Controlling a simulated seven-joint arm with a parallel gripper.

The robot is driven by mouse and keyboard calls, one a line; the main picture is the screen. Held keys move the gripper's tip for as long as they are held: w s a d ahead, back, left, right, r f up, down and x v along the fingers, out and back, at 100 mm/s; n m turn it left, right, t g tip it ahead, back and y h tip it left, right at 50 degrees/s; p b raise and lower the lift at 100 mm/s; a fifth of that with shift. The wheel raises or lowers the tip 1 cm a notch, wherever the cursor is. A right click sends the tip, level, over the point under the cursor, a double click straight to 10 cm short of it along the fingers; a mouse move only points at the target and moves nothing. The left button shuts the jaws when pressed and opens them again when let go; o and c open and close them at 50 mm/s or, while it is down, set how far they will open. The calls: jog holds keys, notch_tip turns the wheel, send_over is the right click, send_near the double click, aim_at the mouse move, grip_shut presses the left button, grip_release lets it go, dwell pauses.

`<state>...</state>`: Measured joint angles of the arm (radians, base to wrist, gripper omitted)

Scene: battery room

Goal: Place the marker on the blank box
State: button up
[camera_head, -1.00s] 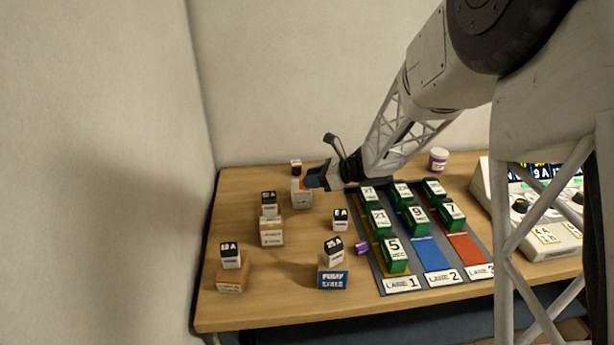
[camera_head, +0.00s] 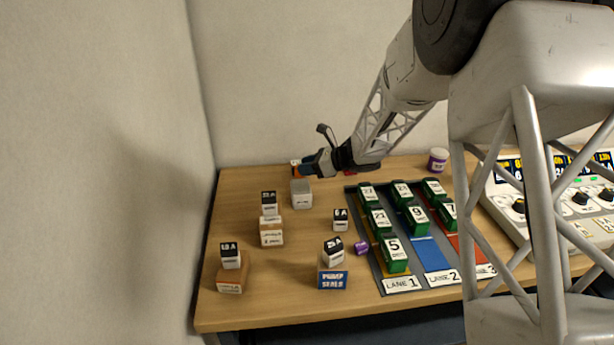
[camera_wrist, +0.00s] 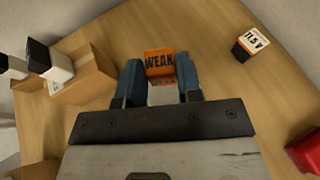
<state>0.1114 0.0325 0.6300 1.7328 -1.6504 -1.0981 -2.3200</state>
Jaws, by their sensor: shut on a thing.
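An orange marker lettered WEAK (camera_wrist: 159,62) is between the blue fingers of my gripper (camera_wrist: 160,85) in the wrist view. In the head view my gripper (camera_head: 306,169) is shut on it, and a little orange shows at the fingertips. The blank box (camera_head: 302,194), pale grey and unlettered, stands on the table just below my gripper, its top bare. A pale surface shows below the marker between the fingers in the wrist view; I cannot tell which thing it belongs to.
A block marked 11.5 V (camera_wrist: 250,43) stands behind the marker. A brown box (camera_head: 271,232) with a black-topped block (camera_head: 269,204) stands nearer the front. A mat with green numbered blocks (camera_head: 394,254) and a purple-lidded jar (camera_head: 438,160) lie to the right.

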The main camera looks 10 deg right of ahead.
jog(key=shift+f, duration=0.1)
jog(key=shift+f, duration=1.65)
jog(key=shift+f, duration=0.15)
jog(key=o, duration=0.9)
jog(key=shift+d+r, duration=0.1)
jog(key=shift+r, duration=0.1)
jog(key=v, duration=1.1)
jog(key=shift+s+d+r, duration=0.15)
jog(key=shift+d+r, duration=0.1)
jog(key=shift+d, duration=0.05)
